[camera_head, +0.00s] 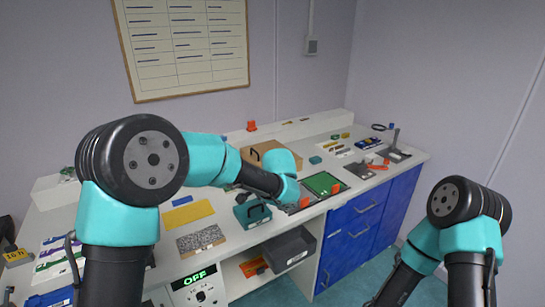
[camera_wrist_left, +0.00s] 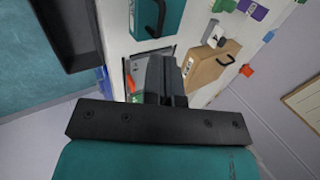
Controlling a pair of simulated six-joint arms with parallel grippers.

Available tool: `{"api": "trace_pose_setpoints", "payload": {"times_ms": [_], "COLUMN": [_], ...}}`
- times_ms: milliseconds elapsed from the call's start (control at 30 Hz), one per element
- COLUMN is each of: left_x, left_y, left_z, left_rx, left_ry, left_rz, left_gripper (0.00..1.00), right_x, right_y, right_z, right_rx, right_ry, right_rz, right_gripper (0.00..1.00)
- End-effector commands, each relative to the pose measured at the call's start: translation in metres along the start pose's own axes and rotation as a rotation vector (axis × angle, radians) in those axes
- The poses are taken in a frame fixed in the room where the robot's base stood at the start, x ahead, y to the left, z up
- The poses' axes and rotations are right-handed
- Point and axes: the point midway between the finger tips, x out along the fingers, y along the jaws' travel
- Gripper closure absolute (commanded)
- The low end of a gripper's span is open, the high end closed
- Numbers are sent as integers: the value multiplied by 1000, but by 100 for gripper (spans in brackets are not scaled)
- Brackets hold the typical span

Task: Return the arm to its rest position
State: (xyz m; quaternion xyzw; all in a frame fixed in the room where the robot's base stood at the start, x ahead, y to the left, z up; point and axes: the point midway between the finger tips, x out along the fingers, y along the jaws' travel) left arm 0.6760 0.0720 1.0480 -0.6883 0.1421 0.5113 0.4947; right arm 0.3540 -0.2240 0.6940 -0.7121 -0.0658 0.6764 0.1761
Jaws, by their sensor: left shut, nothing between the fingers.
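My left arm (camera_head: 262,180) reaches in from the left over the workbench (camera_head: 265,232). My right arm (camera_head: 470,235) is folded at the right, beyond the bench. Its gripper is out of view.
A teal case (camera_head: 252,212) stands close to the left wrist, and a brown box (camera_head: 290,130) stands behind it. A grey open drawer (camera_head: 290,252) juts from the bench front. Blue cabinets (camera_head: 362,222) stand at right. Open floor lies between them and my right arm.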

Motion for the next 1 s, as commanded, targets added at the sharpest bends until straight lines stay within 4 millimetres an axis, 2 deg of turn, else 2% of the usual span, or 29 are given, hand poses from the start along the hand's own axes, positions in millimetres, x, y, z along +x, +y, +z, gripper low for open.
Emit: {"api": "trace_pose_setpoints", "payload": {"times_ms": [167,300,500,633,800,900,1000], "left_x": [54,105,161,186,203,206,206], "left_y": [43,98,184,240,301,325,339], "left_z": [27,62,124,172,237,271,294], "left_rx": [-35,-115,-335,-551,-871,-1026,-1123], "left_ry": [-2,6,18,14,-23,-57,-84], "left_rz": [176,378,653,790,861,848,822], "left_gripper": [100,100,100,100,100,100,100], "right_x": [0,0,0,0,0,0,0], "right_y": [0,0,0,0,0,0,0], "right_z": [0,0,0,0,0,0,0], "right_rx": [0,0,0,0,0,0,0], "right_ry": [0,0,0,0,0,0,0], "right_rz": [0,0,0,0,0,0,0], "right_gripper": [57,57,57,57,57,57,57]}}
